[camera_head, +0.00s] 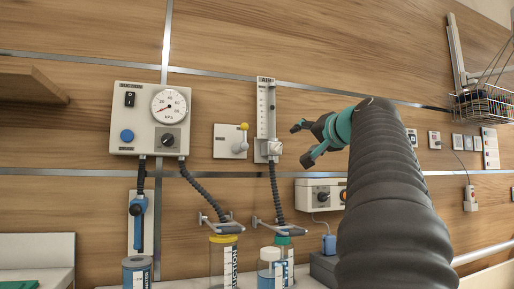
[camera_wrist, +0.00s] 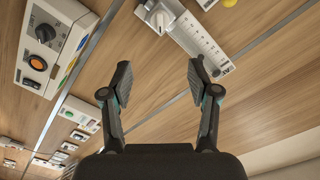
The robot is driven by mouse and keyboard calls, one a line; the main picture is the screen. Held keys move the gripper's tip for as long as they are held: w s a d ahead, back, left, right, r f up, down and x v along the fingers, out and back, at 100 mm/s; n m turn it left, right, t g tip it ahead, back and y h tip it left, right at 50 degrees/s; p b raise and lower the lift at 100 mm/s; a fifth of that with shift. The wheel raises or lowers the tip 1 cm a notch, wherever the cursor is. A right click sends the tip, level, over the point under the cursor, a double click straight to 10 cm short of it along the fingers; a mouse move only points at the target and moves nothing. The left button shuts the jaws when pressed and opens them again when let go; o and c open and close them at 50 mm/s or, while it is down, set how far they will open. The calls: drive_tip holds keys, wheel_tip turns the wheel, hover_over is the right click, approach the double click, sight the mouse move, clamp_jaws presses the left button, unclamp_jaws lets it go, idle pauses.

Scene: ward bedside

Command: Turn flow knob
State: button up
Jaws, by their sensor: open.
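The white flow knob (camera_head: 273,148) sits at the lower end of the AIR flowmeter (camera_head: 265,105), a clear scaled tube upright on the wood wall. In the wrist view the knob (camera_wrist: 160,19) is near the top edge, beyond my fingertips, and the flowmeter scale (camera_wrist: 200,45) slants down to the right. My gripper (camera_head: 303,143) is open and empty, just right of the knob in the head view, its fingers pointing left. In the wrist view my gripper (camera_wrist: 158,76) has its two fingers spread wide with a clear gap to the knob.
A suction panel (camera_head: 150,120) with gauge is at left. A yellow-tipped lever (camera_head: 241,144) is close left of the flowmeter. A grey hose (camera_head: 278,195) hangs below the knob. Several bottles, one a yellow-lidded jar (camera_head: 223,258), stand below. A control box (camera_head: 318,194) is below my gripper.

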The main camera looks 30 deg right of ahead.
sight(281, 145)
drive_tip(key=p+x, duration=0.3)
drive_tip(key=x, duration=1)
drive_tip(key=shift+w+a+p, duration=0.1)
drive_tip(key=shift+w+p, duration=0.2)
drive_tip(key=c, duration=1.1)
drive_tip(key=shift+c, duration=0.2)
